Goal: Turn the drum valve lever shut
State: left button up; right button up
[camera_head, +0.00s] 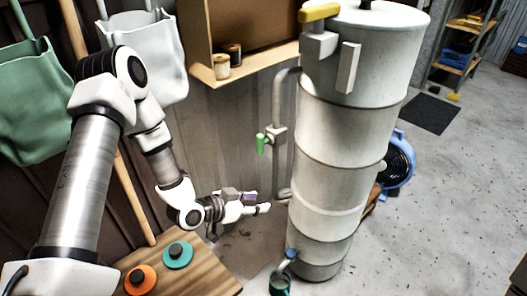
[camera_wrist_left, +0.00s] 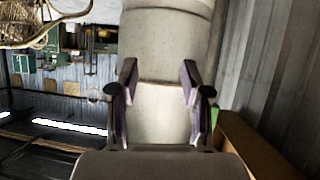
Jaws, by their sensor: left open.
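A tall white drum (camera_head: 335,135) stands right of centre. A small blue lever (camera_head: 291,254) is on a spout low on its front, above a teal container (camera_head: 279,284). A yellow handle (camera_head: 319,12) sits on a fitting near the top, and a green lever (camera_head: 261,144) is on the side pipe. My left gripper (camera_head: 262,204) is left of the drum's lower part, above the blue lever's height and apart from it. In the left wrist view my gripper (camera_wrist_left: 159,80) is open and empty, with the drum (camera_wrist_left: 162,110) behind its fingers. My right gripper is not in view.
A wooden board (camera_head: 190,283) with an orange disc (camera_head: 140,280) and a teal disc (camera_head: 177,255) is at the lower left. A wooden shelf box (camera_head: 240,62) is behind. A blue fan (camera_head: 398,160) stands behind the drum. The floor at right is mostly clear.

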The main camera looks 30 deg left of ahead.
aim_at(258, 143)
pick_arm(q)
jog(key=w+a+r+t+b, duration=0.4)
jog(key=w+a+r+t, duration=0.3)
jog(key=r, duration=0.3)
jog(key=shift+g, duration=0.5)
jog(key=x, duration=0.3)
jog(key=b+x, duration=0.1)
jog(key=x, duration=0.3)
jog(key=shift+w+a+f, duration=0.1)
jog(key=shift+a+f, duration=0.05)
jog(key=shift+a, duration=0.1)
jog(key=shift+n, duration=0.3)
grip_shut()
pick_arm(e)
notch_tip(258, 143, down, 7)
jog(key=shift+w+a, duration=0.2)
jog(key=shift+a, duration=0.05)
